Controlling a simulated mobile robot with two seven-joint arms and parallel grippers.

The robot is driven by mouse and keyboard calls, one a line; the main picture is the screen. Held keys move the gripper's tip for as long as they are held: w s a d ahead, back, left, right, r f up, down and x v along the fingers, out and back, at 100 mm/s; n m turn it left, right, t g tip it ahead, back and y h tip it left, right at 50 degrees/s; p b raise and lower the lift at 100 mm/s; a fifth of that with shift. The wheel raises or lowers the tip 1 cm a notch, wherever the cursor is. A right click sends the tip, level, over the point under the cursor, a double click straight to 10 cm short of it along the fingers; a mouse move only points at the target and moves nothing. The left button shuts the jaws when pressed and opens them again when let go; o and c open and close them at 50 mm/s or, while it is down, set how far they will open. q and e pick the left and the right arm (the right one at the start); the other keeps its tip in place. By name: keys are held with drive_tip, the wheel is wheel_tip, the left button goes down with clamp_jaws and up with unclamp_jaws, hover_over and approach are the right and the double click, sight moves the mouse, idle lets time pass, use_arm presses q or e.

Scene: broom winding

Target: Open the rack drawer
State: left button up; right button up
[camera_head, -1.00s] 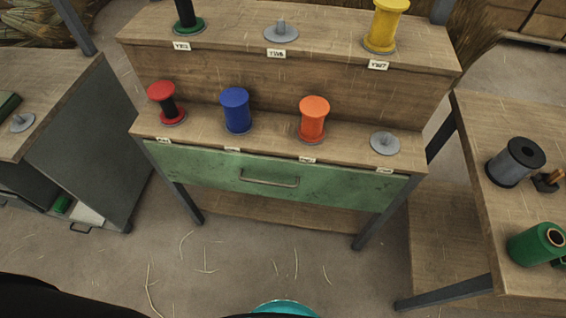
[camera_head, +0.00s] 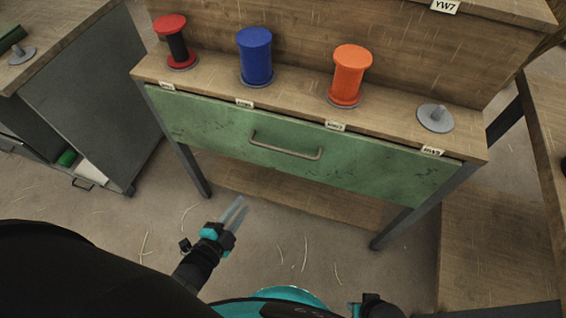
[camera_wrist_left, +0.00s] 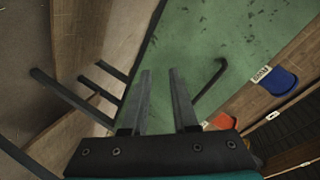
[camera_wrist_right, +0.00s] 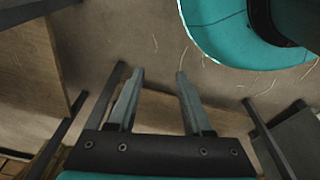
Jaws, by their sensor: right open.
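The rack drawer (camera_head: 205,125) has a green, scuffed front and looks closed under the rack's lower shelf. Its grey bar handle (camera_head: 286,151) sits at the middle of the front. My left gripper (camera_head: 240,212) is below and in front of the drawer, apart from the handle. In the left wrist view its fingers (camera_wrist_left: 160,74) are spread with nothing between them, and the handle (camera_wrist_left: 212,80) shows just right of them against the green front (camera_wrist_left: 225,35). My right gripper (camera_wrist_right: 158,74) is open and empty over the floor; its fingers are out of the head view.
Red-black (camera_head: 176,42), blue (camera_head: 255,56) and orange (camera_head: 348,76) spools stand on the shelf above the drawer, beside an empty grey peg (camera_head: 435,117). A dark cabinet (camera_head: 95,95) stands left and a wooden table (camera_head: 545,150) right. The floor before the rack has only loose straws.

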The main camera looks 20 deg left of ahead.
sight(283, 150)
use_arm(q)
wheel_tip(283, 150, up, 6)
drive_tip(key=w+d+m+t+h+b, duration=0.1)
drive_tip(key=m+t+h+b, duration=0.3)
drive_tip(key=m+h+b, duration=0.5)
drive_tip(key=w+d+r+y, duration=0.1)
drive_tip(key=w+d, duration=0.1)
drive_tip(key=w, duration=0.2)
drive_tip(key=w+d+r+m+y, duration=0.1)
drive_tip(key=w+d, duration=0.1)
drive_tip(key=w, duration=0.3)
drive_tip(key=w+d+r, duration=0.1)
drive_tip(key=w+d, duration=0.1)
drive_tip(key=w, duration=0.2)
drive_tip(key=shift+w+d+m+y, duration=0.25)
drive_tip(key=shift+w+m+y, duration=0.05)
drive_tip(key=shift+w+y, duration=0.1)
use_arm(e)
drive_tip(key=w+r+t, duration=0.1)
drive_tip(key=w+r, duration=0.2)
drive_tip(key=w, duration=0.3)
drive_tip(key=shift+w+a, duration=0.2)
drive_tip(key=shift+a, duration=0.25)
use_arm(q)
clamp_jaws()
drive_tip(key=shift+s, duration=0.1)
